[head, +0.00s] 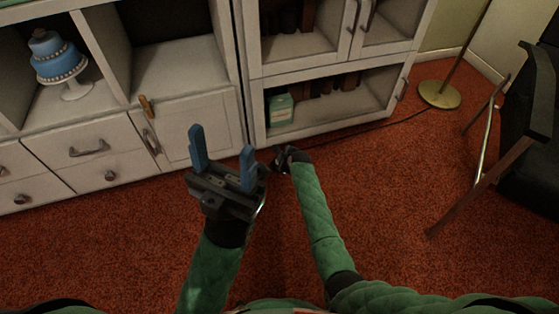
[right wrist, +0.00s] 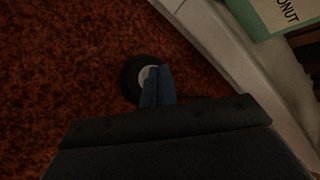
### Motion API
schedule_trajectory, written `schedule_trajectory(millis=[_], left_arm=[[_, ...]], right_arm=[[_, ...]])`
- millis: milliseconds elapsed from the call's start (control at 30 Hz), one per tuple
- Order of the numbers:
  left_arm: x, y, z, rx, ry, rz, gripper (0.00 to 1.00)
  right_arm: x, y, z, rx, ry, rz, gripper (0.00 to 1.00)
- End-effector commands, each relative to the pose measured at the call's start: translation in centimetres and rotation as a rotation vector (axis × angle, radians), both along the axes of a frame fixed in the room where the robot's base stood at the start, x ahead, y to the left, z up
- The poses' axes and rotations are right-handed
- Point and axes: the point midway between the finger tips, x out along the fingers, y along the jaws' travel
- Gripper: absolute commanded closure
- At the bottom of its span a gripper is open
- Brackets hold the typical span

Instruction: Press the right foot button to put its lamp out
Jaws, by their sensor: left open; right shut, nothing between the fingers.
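A round foot button (right wrist: 131,80) with a dark rim and a pale centre lies on the red carpet in the right wrist view. My right gripper (right wrist: 158,70) is shut and empty. Its blue fingertips overlap the button's centre in that view; I cannot tell whether they touch it. In the head view the right gripper (head: 282,158) is low by the cabinet's foot, and the button is not clearly visible there. A floor lamp's brass base (head: 440,95) stands at the upper right, its top out of view. My left gripper (head: 221,140) is open and empty, raised over the carpet.
A white cabinet (head: 335,128) with open shelves stands just beyond the right gripper, holding a pale green box (head: 281,109). A blue cake (head: 55,58) on a stand sits in the left unit. A dark chair (head: 530,120) is at right. The carpet between is clear.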

Motion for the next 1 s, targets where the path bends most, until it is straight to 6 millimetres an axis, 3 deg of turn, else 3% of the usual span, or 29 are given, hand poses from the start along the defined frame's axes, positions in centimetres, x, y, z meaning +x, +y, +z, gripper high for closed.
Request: schedule_trajectory(millis=[600,1000], left_arm=[[0.0,0.0,0.1,0.000,0.000,0.000,0.44],[0.0,0.0,1.8,0.000,0.000,0.000,0.44]], right_arm=[[0.0,0.0,-0.1,-0.001,0.001,0.000,1.00],[0.0,0.0,0.9,0.001,0.002,0.000,1.00]])
